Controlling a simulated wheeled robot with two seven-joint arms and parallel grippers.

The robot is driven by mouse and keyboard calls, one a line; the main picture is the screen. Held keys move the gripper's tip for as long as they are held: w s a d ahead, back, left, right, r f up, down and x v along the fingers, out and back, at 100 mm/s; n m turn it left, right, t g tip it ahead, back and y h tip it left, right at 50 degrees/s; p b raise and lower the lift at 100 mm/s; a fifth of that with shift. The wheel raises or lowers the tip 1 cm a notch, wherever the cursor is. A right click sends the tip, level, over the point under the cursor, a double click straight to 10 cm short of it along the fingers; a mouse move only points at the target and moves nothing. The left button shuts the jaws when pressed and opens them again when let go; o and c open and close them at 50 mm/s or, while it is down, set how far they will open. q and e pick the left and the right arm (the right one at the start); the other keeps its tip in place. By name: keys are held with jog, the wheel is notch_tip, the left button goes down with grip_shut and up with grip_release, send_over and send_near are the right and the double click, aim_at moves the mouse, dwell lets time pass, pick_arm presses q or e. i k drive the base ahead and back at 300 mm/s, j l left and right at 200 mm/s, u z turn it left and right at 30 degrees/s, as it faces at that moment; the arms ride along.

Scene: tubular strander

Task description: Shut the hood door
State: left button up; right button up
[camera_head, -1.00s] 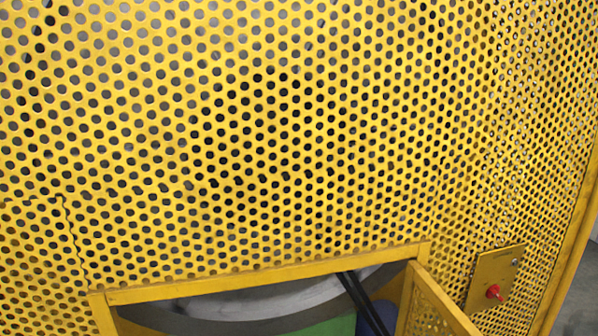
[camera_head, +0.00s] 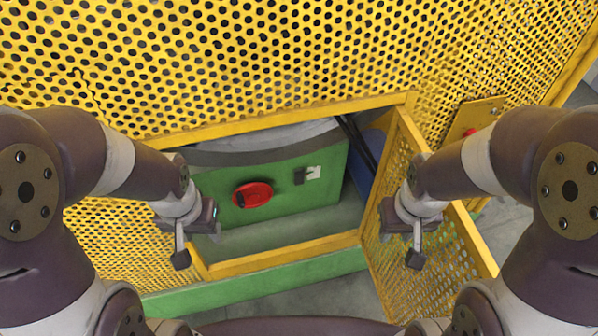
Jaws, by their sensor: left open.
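The hood door (camera_head: 400,285) is a yellow perforated panel in a yellow frame. It stands swung open, outward from the right side of the rectangular opening in the yellow hood. My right gripper (camera_head: 402,243) is open and empty in front of the door in the picture and hides part of it; I cannot tell whether they touch. My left gripper (camera_head: 197,245) is open and empty, in front of the opening's left edge.
The yellow perforated hood (camera_head: 270,60) fills the upper view. Inside the opening are a green box (camera_head: 300,190) and a red knob (camera_head: 252,195). A yellow plate (camera_head: 480,115) with a red switch is at right. Grey floor shows below.

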aim_at(401, 125)
jog(key=k+u, duration=0.1)
jog(key=k, duration=0.55)
jog(key=k+l+u, duration=0.2)
jog(key=l, duration=0.3)
jog(key=k+l+u, duration=0.2)
jog(key=k+l, duration=0.15)
jog(key=l, duration=0.15)
jog(key=k+l+u, duration=0.2)
jog(key=k+l, duration=0.15)
jog(key=l+u, duration=0.3)
jog(key=l, duration=1.35)
jog(key=k+l+z, duration=0.1)
jog(key=l, duration=0.15)
jog(key=k+l+z, duration=0.15)
jog(key=l, duration=0.15)
jog(key=l+z, duration=0.1)
jog(key=l, duration=0.15)
jog(key=k, duration=0.05)
